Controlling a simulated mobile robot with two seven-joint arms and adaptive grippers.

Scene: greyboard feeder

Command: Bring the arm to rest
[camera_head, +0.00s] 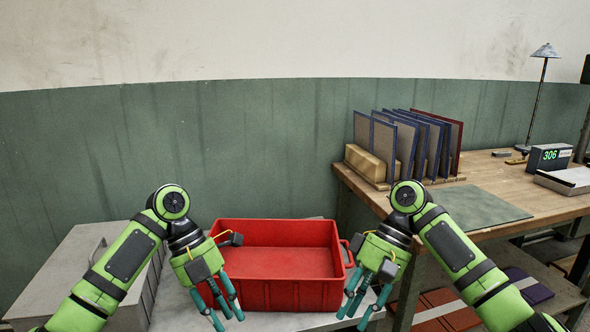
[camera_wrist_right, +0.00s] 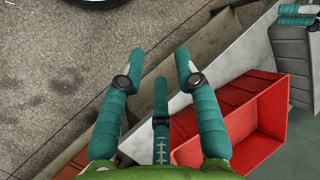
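My left gripper (camera_head: 222,302) hangs with its teal fingers pointing down, in front of the left end of the red crate. Its fingers look spread, with nothing between them. My right gripper (camera_head: 362,302) hangs in the same way at the right end of the crate. In the right wrist view its teal fingers (camera_wrist_right: 158,75) are spread apart and hold nothing. Both arms are bent at the elbow, roughly mirrored about the crate.
The red crate (camera_head: 290,228) looks empty and stands on a grey surface (camera_head: 180,312). A wooden table (camera_head: 530,195) at the right bears a rack of upright boards (camera_head: 411,148), a green mat (camera_head: 478,207), a lamp (camera_head: 546,51) and a display reading 306 (camera_head: 550,157). A grey box (camera_head: 75,262) stands left.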

